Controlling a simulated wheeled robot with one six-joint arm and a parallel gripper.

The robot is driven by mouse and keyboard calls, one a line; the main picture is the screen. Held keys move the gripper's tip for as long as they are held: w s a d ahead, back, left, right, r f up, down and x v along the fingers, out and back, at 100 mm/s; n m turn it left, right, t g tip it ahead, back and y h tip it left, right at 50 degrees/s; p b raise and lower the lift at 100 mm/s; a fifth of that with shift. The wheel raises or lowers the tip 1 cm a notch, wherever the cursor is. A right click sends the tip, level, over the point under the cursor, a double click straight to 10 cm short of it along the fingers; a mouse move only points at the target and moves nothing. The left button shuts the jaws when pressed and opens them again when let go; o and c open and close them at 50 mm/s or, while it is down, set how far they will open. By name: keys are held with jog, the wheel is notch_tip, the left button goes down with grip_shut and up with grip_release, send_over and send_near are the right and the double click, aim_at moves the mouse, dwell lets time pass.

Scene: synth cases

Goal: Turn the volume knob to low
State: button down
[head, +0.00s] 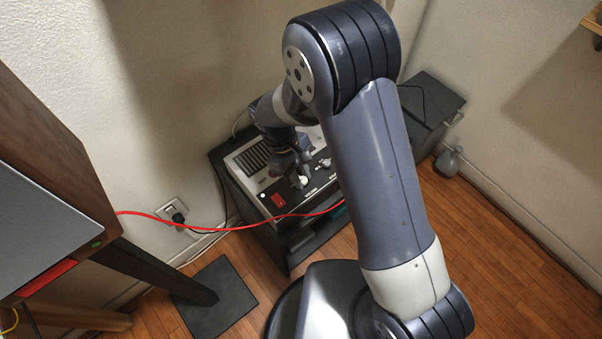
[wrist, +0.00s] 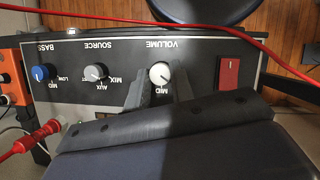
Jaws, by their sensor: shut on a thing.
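The volume knob (wrist: 160,73) is small, white and round, on the black front panel under the upside-down word VOLUME in the wrist view. A MID label (wrist: 160,91) shows beside it. The knob's pointer is too small to read surely. My gripper (wrist: 161,78) has one finger on each side of the knob and is shut on it. In the head view the white knob (head: 303,182) shows just below my gripper (head: 296,174), on the dark cabinet's sloped panel.
A grey SOURCE knob (wrist: 95,73) and blue BASS knob (wrist: 42,73) sit left of the volume knob in the wrist view. A red switch (wrist: 229,72) is to its right. A red cable (head: 245,226) crosses in front of the panel. An orange unit (wrist: 12,75) stands at far left.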

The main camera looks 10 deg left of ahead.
jog(key=shift+n+t, duration=0.3)
jog(key=shift+n, duration=0.3)
jog(key=c, duration=1.2)
grip_release()
jog(key=shift+c, duration=0.2)
jog(key=v, duration=1.1)
jog(key=shift+p, duration=0.3)
jog(key=shift+s+f, duration=0.1)
jog(key=shift+f, duration=0.15)
jog(key=x, duration=1)
jog(key=shift+d+f+b, duration=0.2)
jog(key=shift+b, duration=0.1)
